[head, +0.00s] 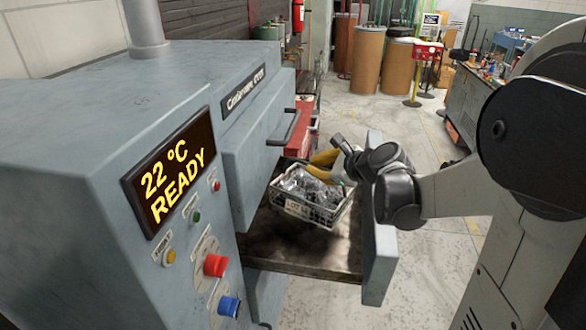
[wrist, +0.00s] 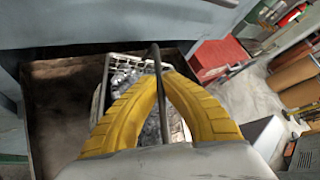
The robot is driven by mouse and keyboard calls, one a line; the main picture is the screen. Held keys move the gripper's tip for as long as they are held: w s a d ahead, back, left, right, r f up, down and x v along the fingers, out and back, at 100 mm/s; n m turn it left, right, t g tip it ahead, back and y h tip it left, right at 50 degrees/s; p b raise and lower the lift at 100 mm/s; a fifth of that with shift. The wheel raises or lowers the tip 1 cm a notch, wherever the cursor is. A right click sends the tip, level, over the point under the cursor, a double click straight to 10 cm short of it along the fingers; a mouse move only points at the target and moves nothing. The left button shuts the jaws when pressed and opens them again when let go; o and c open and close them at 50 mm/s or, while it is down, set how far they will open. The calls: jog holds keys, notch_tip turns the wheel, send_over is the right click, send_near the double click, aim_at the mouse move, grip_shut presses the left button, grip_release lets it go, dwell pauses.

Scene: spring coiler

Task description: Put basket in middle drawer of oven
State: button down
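The grey oven (head: 110,150) stands at the left; its display reads 22 °C READY. Its middle drawer (head: 300,255) is pulled out, with a dark, stained floor. The light wire basket (head: 312,212), filled with shiny metal parts and bearing a label, is within the drawer's walls, towards the far side. I cannot tell whether it fully rests on the floor. My gripper (head: 318,160) reaches over the drawer front to the basket. In the wrist view, its yellow fingers (wrist: 166,74) come together around the basket's thin grey handle bar (wrist: 158,100). The fingers hide part of the basket.
A closed upper drawer (head: 265,150) with a bar handle is just above the open one. The raised drawer front (head: 380,275) stands beside my wrist. A red cabinet (head: 302,130) is beyond the oven. Brown drums (head: 395,68) stand farther back; the floor to the right is mostly clear.

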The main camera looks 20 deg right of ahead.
aim_at(313, 184)
jog(key=w+d, duration=0.1)
jog(key=w+d+b, duration=0.1)
jog(key=w, duration=0.1)
jog(key=shift+w+d, duration=0.25)
jog(key=shift+w, duration=0.05)
jog(key=shift+w+d+f, duration=0.1)
jog(key=shift+w, duration=0.05)
jog(key=shift+f+b, duration=1.65)
jog(key=shift+f, duration=1.8)
jog(key=shift+r, duration=0.1)
jog(key=c, duration=1.6)
grip_release()
